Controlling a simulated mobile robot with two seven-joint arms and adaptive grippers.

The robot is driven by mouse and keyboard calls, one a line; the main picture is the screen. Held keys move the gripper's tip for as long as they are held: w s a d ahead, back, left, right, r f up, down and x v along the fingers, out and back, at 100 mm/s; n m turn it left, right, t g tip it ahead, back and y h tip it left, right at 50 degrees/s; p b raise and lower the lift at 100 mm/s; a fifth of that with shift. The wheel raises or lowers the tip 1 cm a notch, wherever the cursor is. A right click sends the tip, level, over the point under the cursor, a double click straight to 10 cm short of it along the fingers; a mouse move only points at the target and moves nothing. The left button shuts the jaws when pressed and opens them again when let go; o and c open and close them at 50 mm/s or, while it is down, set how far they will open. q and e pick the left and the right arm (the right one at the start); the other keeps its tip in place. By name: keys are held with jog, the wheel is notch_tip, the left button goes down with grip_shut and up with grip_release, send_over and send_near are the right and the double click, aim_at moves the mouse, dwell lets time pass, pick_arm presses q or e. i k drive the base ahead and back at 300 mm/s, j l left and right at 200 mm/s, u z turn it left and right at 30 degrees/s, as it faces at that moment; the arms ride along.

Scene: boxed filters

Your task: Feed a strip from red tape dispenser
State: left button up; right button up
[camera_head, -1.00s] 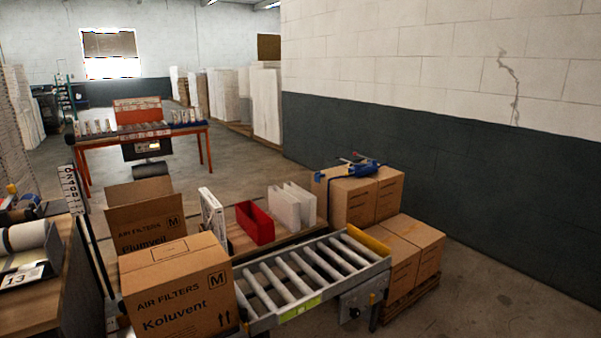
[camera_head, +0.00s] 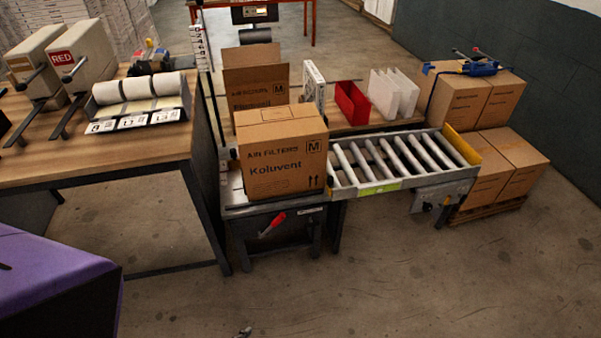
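The red tape dispenser (camera_head: 88,58) is a beige machine with a red label reading RED and a dark lever at its front. It stands at the back of the wooden table on the left. A similar beige machine (camera_head: 38,62) stands to its left, also with a dark lever. No strip of tape can be made out at the red dispenser.
A label holder with white rolls (camera_head: 140,95) sits right of the dispensers on the wooden table (camera_head: 95,160). A Koluvent carton (camera_head: 282,165) stands beside the roller conveyor (camera_head: 385,165). A purple-topped block (camera_head: 45,275) fills the lower left. The floor in front is mostly clear.

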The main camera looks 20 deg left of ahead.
aim_at(68, 79)
jog(key=u, duration=1.95)
